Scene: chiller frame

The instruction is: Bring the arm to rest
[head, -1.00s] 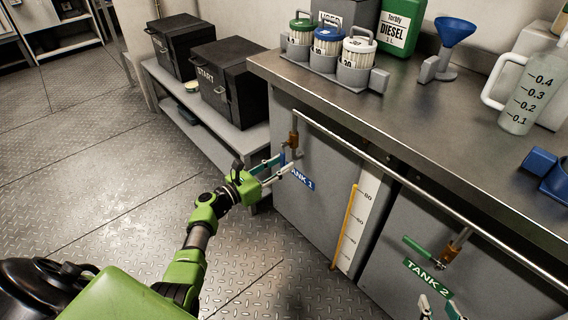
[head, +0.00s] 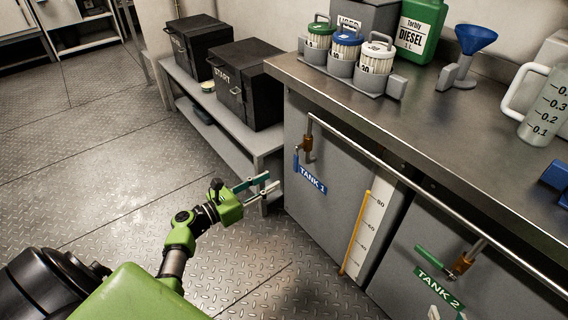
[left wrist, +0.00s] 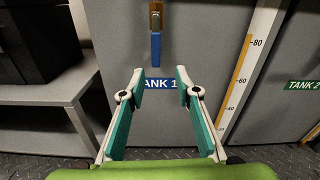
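My left gripper (head: 268,184) is open and empty, in front of the tank 1 panel and apart from it. In the left wrist view its two fingers (left wrist: 160,80) stand well apart with nothing between them. The tank 1 valve's blue handle (head: 296,162) hangs down from its brass fitting (head: 307,147). In the left wrist view the blue handle (left wrist: 155,48) is beyond the fingertips, just above the TANK 1 label (left wrist: 160,84). My right gripper (head: 447,313) shows only its fingertips at the bottom edge, apart from each other; the rest is cut off.
The metal counter (head: 420,130) carries canisters, a blue funnel (head: 468,48) and a jug (head: 543,105). A low shelf (head: 220,137) with black boxes stands behind my left gripper. Tank 2's green handle (head: 430,256) is at lower right. The floor (head: 90,180) at left is clear.

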